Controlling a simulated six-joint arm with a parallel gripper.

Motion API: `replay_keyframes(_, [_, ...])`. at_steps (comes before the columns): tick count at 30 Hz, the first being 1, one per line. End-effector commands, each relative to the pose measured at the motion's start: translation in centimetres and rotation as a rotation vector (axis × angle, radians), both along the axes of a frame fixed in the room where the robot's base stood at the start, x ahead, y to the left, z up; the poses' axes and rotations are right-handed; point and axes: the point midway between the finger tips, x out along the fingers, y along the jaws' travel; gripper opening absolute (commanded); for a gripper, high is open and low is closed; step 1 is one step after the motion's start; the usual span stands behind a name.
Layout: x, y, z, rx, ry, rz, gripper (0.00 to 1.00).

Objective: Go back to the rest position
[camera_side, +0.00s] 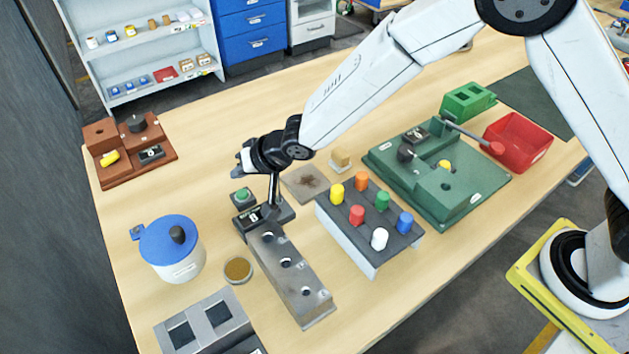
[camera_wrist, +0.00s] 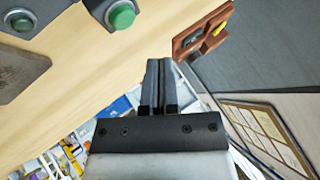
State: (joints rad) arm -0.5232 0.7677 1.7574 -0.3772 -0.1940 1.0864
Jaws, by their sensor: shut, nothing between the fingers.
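My gripper (camera_side: 240,165) is at the end of the white and black arm, held in the air above the middle of the table and pointing left in the side view. In the wrist view, its two dark fingers (camera_wrist: 158,78) lie together with nothing between them. The green button also shows in the wrist view (camera_wrist: 121,16).
A brown fixture (camera_side: 165,157) stands at the back left. A white pot with a blue lid (camera_side: 180,270) stands at front left. A rack of coloured pegs (camera_side: 347,237), a green fixture (camera_side: 480,190) and a red bin (camera_side: 517,145) fill the right. The table between brown fixture and gripper is clear.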

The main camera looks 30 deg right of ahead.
Motion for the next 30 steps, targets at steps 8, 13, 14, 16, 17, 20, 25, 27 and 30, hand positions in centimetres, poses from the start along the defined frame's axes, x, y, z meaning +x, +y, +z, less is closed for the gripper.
replay_keyframes(8, [0.0, -0.9, 0.3, -0.018, 0.001, -0.007, 0.0])
replay_keyframes(13, [-0.4, -4.3, 1.2, -0.082, 0.008, -0.021, 0.0])
replay_keyframes(14, [-0.5, -5.2, 1.4, -0.098, 0.011, -0.025, 0.0])
replay_keyframes(16, [-1.0, -7.5, 2.0, -0.141, 0.021, -0.032, 0.0])
replay_keyframes(17, [-1.3, -8.6, 2.2, -0.162, 0.027, -0.034, 0.0])
replay_keyframes(20, [-2.6, -12.3, 3.1, -0.233, 0.052, -0.041, 0.0])
replay_keyframes(25, [-6.0, -18.3, 4.2, -0.343, 0.116, -0.037, 0.0])
replay_keyframes(27, [-7.7, -20.5, 4.5, -0.383, 0.146, -0.03, 0.0])
replay_keyframes(30, [-10.4, -23.4, 4.9, -0.43, 0.194, -0.016, 0.0])
